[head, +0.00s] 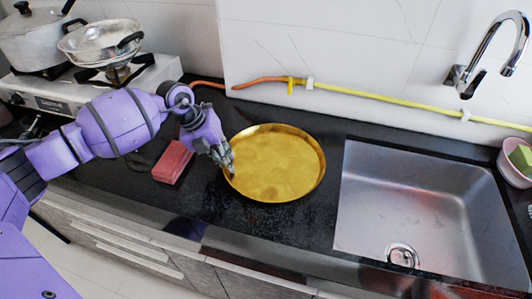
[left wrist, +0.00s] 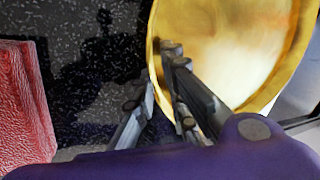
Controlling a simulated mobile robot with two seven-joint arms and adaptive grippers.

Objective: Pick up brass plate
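The brass plate (head: 275,165) is a round, shallow golden dish with a raised rim, lying flat on the black counter left of the sink. My left gripper (head: 227,160) is at the plate's left rim. In the left wrist view the brass plate (left wrist: 225,40) fills the upper right. The left gripper (left wrist: 160,75) has its fingers apart there, one overlapping the plate and the other outside its left edge. Whether they touch the rim is not clear. My right gripper is not in view.
A red block (head: 173,162) lies left of the plate, close to my left arm. A steel sink (head: 430,205) is on the right. A stove (head: 90,90) with metal pots is at the back left. A yellow hose (head: 380,97) runs along the wall.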

